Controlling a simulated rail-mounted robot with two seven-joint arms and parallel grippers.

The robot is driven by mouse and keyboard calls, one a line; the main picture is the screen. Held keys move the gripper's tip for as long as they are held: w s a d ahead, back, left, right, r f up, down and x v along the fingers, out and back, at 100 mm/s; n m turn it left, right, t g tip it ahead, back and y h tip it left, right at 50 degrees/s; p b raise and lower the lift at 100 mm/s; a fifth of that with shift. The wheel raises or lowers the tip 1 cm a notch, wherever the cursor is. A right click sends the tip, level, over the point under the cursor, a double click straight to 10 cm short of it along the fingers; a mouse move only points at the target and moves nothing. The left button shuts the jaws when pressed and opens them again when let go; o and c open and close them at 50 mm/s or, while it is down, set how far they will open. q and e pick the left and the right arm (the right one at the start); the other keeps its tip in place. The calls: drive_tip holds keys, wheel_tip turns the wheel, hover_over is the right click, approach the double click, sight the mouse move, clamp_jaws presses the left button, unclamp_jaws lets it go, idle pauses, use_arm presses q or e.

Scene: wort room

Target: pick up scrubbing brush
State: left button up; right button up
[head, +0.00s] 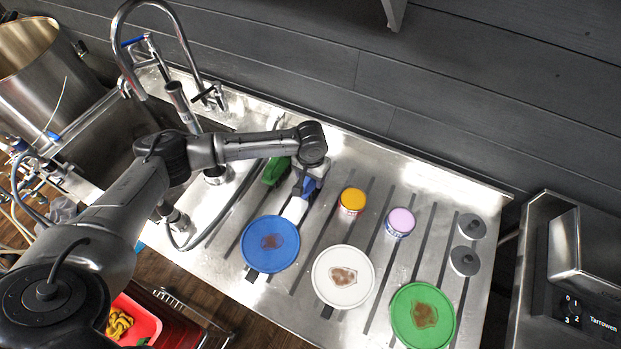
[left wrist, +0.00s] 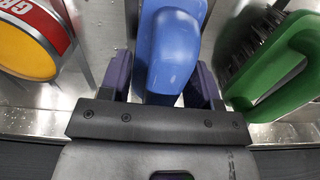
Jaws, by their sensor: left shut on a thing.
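In the left wrist view the gripper's two fingers (left wrist: 162,88) stand on either side of the blue part (left wrist: 174,50). A green-handled scrubbing brush (head: 276,170) lies just left of the gripper, on the steel counter. In the left wrist view the brush (left wrist: 290,70) is at the right, outside the fingers, with dark bristles showing. My right gripper is not in view.
The ribbed steel counter (head: 390,190) holds a yellow-lidded can (head: 352,201), a lilac-lidded can (head: 400,222) and two grey knobbed weights (head: 464,262). Stained blue (head: 270,258), white (head: 325,262) and green (head: 405,300) plates lie in front. A sink and tall faucet (head: 183,103) stand left.

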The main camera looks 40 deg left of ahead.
use_arm(q)
drive_tip(key=shift+c, duration=0.8)
drive_tip(key=shift+r, duration=0.5)
wheel_tip(320, 180, up, 4)
drive_tip(key=shift+d+f, duration=0.1)
drive_tip(key=shift+f, duration=0.15)
drive_tip(key=s+d+r, duration=0.1)
drive_tip(key=d+r, duration=0.2)
drive_tip(key=d, duration=0.2)
drive_tip(key=s+d+r+p, duration=0.1)
drive_tip(key=d+r, duration=0.2)
drive_tip(key=d, duration=0.3)
drive_tip(key=shift+d+r, duration=0.15)
drive_tip(key=shift+r, duration=0.1)
